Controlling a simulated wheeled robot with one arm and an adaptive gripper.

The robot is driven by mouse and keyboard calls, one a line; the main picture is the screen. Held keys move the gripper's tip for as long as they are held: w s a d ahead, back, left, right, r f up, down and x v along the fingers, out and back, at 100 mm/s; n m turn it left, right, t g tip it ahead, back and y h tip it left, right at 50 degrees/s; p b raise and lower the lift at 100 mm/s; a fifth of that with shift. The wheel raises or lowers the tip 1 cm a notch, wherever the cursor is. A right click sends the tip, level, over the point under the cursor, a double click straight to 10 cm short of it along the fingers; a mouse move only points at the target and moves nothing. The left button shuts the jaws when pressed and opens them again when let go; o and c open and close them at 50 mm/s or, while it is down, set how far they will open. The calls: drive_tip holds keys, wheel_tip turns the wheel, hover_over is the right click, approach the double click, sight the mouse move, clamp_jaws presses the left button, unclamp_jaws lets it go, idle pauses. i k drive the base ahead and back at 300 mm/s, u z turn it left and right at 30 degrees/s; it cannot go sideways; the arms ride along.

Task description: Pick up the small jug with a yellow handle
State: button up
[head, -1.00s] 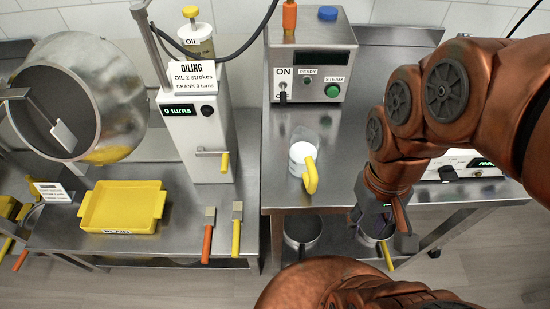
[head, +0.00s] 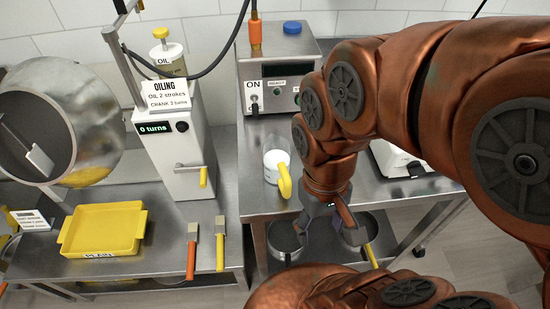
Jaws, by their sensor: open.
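The small jug (head: 272,168) is clear with white contents. It stands upright on the steel table, left of my arm, and its yellow handle (head: 285,181) faces the front edge. My gripper (head: 323,232) hangs at the table's front edge, to the right of and nearer than the jug. It is open, empty and apart from the jug. My arm hides part of the table to the right of the jug.
The steam machine (head: 274,70) stands behind the jug. The white oiling machine (head: 170,150) and yellow tray (head: 102,231) are to the left. Pots (head: 284,236) sit on the shelf below, near my gripper. Bare tabletop (head: 255,200) lies around the jug.

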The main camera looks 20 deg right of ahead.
sight(277, 150)
drive_tip(key=u, duration=0.15)
drive_tip(key=k, duration=1)
drive_tip(key=u, duration=0.7)
